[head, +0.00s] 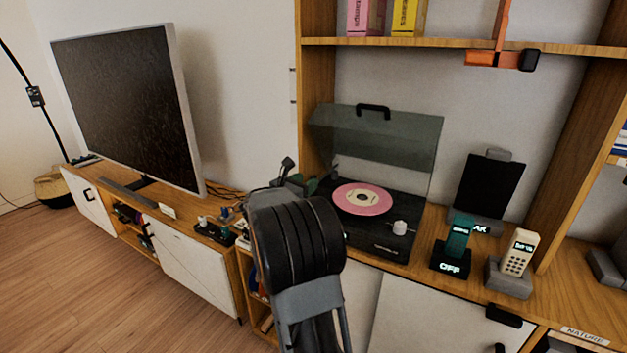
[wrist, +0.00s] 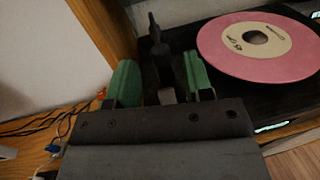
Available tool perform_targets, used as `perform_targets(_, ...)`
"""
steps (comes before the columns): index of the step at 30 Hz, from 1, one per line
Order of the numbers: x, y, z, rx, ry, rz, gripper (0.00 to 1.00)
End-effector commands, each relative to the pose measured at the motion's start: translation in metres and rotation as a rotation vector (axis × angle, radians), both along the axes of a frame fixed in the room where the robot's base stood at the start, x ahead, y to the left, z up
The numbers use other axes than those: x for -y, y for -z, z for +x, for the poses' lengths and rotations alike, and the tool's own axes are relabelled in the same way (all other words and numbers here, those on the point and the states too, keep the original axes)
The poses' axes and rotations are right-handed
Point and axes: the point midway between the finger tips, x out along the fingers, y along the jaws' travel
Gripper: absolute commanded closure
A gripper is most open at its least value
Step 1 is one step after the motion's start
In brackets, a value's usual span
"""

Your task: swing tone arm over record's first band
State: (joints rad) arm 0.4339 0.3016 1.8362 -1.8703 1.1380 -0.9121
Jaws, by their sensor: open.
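The turntable (head: 385,237) stands on the wooden cabinet with its lid raised. A pink record (head: 350,206) with a cream label lies on it; the record also fills the upper right of the wrist view (wrist: 225,50). My gripper (head: 305,182) is at the turntable's left side, partly hidden behind my arm in the head view. In the wrist view its green-padded fingers (wrist: 160,82) are apart. A slim dark piece, apparently the tone arm (wrist: 158,48), shows between and beyond them, left of the record. I cannot tell whether a finger touches it.
The clear lid (head: 385,142) rises behind the record. A white knob (head: 400,228) sits at the turntable's front right. Loose cables (wrist: 50,122) lie left of my gripper. A shelf (head: 420,43) crosses above.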

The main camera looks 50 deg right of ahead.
Motion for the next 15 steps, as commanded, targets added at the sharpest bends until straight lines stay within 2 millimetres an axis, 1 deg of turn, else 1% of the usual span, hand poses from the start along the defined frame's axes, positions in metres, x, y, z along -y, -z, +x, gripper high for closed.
perform_targets(1, 0.009, 0.001, 0.000, 0.000, 0.003, 0.000, 0.53)
perform_targets(6, 0.029, 0.001, 0.002, 0.000, 0.001, 0.001, 0.53)
perform_targets(10, 0.038, 0.000, 0.003, 0.000, 0.001, 0.001, 0.53)
perform_targets(15, 0.042, 0.000, 0.004, 0.000, -0.001, 0.001, 0.53)
